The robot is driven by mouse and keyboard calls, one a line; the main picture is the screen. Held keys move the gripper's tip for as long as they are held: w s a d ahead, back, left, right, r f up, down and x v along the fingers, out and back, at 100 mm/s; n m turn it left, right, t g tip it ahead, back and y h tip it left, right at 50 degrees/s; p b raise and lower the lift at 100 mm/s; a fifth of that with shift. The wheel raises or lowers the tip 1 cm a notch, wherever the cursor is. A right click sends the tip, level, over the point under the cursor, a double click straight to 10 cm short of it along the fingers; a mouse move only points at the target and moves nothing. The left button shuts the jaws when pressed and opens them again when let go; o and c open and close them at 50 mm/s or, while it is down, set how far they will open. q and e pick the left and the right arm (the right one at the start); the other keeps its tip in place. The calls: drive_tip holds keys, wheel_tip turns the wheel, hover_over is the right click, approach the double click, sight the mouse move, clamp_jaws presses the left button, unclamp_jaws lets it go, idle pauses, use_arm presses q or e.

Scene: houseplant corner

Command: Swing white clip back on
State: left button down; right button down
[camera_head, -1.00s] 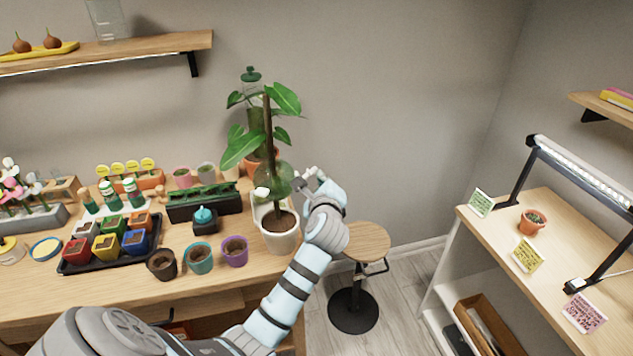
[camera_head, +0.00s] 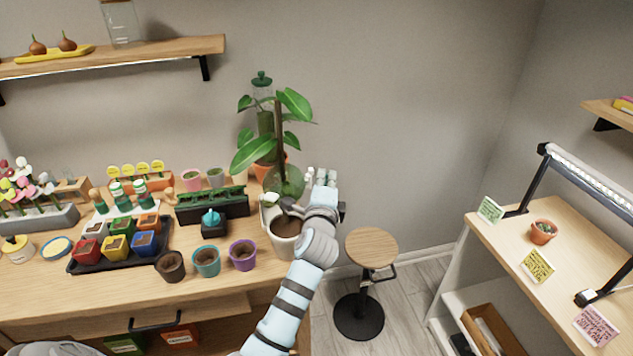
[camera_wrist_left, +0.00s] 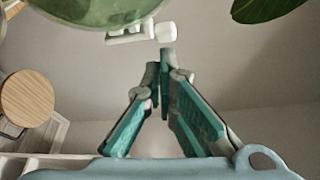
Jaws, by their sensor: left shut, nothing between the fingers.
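The potted plant (camera_head: 267,150) with large green leaves and a dark pole stands in a white pot (camera_head: 285,242) at the right end of the bench. In the left wrist view, a white clip (camera_wrist_left: 165,32) shows just above my fingertips, beside a big green leaf (camera_wrist_left: 85,12). Whether it touches the fingers I cannot tell. My right gripper is out of view.
Small pots, such as the purple one (camera_head: 243,255), line the bench front left of the plant. A black tray (camera_head: 75,265) holds coloured pots. A stool (camera_head: 371,247) stands right of the bench. A shelf unit (camera_head: 480,240) with a lamp is farther right.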

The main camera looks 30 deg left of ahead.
use_arm(q)
drive_tip(key=v, duration=0.7)
drive_tip(key=shift+s+d, duration=0.2)
drive_tip(key=shift+d, duration=0.05)
idle(0.3)
